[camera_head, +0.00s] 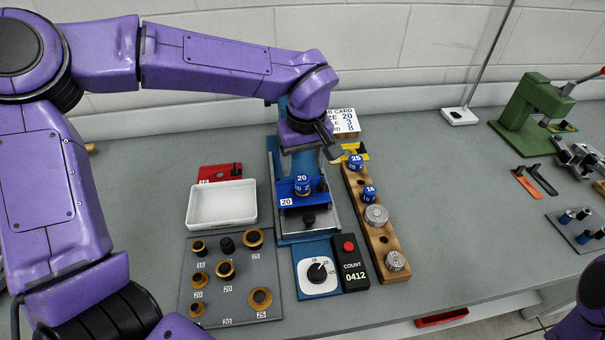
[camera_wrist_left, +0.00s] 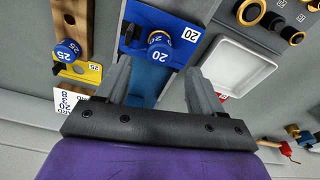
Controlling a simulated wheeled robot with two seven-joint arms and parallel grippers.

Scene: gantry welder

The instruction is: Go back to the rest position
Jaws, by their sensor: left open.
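My left arm reaches in from the left in the head view, and its gripper (camera_head: 331,146) hangs over the back of the blue welder fixture (camera_head: 331,220). In the left wrist view the two grey fingers of my left gripper (camera_wrist_left: 155,90) are spread apart with nothing between them. A blue knob marked 20 (camera_head: 302,185) sits in the fixture's blue holder, in front of the gripper and apart from it. It also shows in the wrist view (camera_wrist_left: 160,50). A purple part of my right arm shows at the lower right; its gripper is outside the picture.
A wooden rack (camera_head: 386,240) holds blue knobs and metal knobs. A white tray (camera_head: 222,205), a grey board (camera_head: 232,312) with brass rings, a dial box (camera_head: 318,286) and a counter (camera_head: 350,260) stand close by. A green press (camera_head: 525,115) stands at right; the table between is clear.

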